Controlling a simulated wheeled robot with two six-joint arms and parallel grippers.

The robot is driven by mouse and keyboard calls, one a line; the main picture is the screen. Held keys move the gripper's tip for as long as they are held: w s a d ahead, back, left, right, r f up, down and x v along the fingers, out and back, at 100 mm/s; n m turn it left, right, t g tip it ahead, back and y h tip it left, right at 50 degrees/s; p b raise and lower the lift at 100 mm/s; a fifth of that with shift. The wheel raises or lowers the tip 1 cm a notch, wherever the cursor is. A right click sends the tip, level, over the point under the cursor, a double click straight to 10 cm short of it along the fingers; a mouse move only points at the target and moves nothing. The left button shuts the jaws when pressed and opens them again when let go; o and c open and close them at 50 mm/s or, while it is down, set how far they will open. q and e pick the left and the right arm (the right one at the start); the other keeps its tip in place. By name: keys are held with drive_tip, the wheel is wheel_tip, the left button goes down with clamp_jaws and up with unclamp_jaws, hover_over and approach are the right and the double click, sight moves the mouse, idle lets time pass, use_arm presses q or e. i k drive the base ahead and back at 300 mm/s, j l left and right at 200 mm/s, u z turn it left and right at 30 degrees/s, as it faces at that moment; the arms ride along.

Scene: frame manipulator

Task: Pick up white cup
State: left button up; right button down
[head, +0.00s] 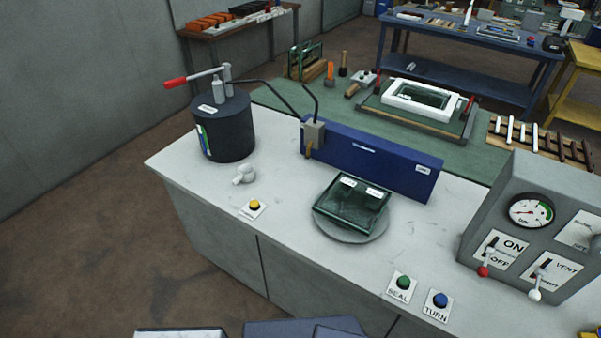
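A small white object (246,173), which looks like the white cup, sits on the light worktop (185,165). It stands left of centre, in front of the dark cylindrical pot (228,130) and behind the yellow button (255,204). It is too small to tell its exact shape or which way its opening faces. Nothing touches it. Neither of my grippers shows in the head view.
A round plate (345,236) carries a dark green glassy block (352,203) before a blue panel (400,173). The pot has a red-tipped lever (176,83). Green (404,283) and blue (440,300) buttons and a grey control box (500,210) stand right. The worktop's left end is mostly clear.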

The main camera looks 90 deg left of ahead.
sight(243, 177)
drive_tip(key=u, duration=3.35)
